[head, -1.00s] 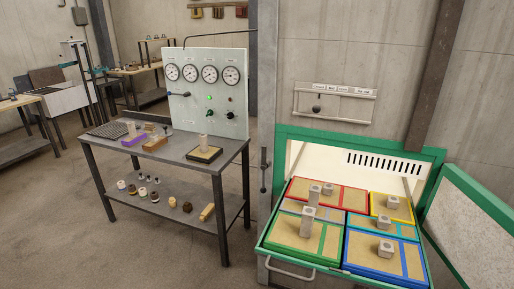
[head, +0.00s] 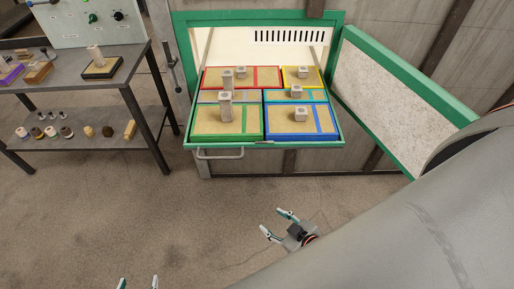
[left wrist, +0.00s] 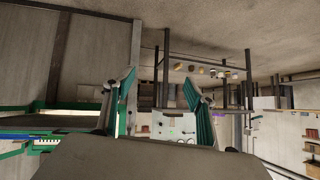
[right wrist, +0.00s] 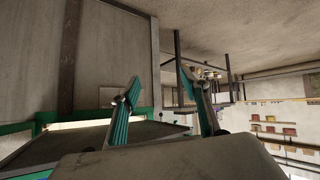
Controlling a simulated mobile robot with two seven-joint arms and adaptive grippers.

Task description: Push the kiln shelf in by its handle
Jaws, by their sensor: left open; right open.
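The kiln shelf (head: 255,145) is slid out of the green-framed kiln opening. It bears several colour-edged trays with pale blocks on them. Its grey bar handle (head: 220,154) sticks out low at the left part of the front edge. My left gripper (head: 138,283) is open at the bottom edge of the head view, nearer than the handle and to its left; only its fingertips show there. My right gripper (head: 276,222) is open and empty, below and right of the handle, apart from it. In the wrist views, both the left (left wrist: 160,75) and right (right wrist: 160,76) fingers are spread with nothing between them.
The kiln door (head: 400,110) stands open to the right of the shelf. A grey metal table (head: 75,85) with small wares and a gauge panel stands on the left. The concrete floor (head: 120,210) in front of the shelf is clear.

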